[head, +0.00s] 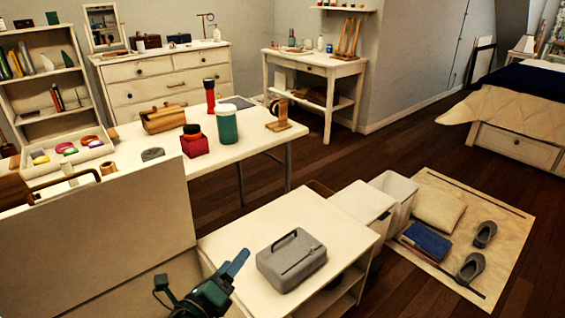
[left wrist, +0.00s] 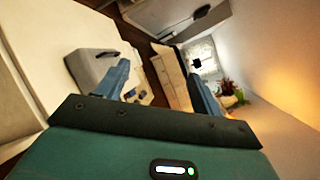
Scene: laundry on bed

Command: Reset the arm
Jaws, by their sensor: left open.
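My left gripper (head: 201,268) is at the bottom of the head view, in front of the left edge of a low white shelf unit (head: 335,232). Its blue fingers are spread apart with nothing between them, and they also show apart in the left wrist view (left wrist: 158,72). A grey case (head: 292,262) with a dark handle lies on the shelf unit's top, to the right of the gripper and apart from it. The case also shows at the left in the wrist view (left wrist: 90,66). My right gripper is not in view.
A white table (head: 255,135) behind holds a green canister (head: 227,126), a red jar (head: 194,145) and a wooden box (head: 162,118). A pale panel (head: 115,250) stands at left. White bins (head: 362,201) and a mat (head: 515,215) with slippers lie right.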

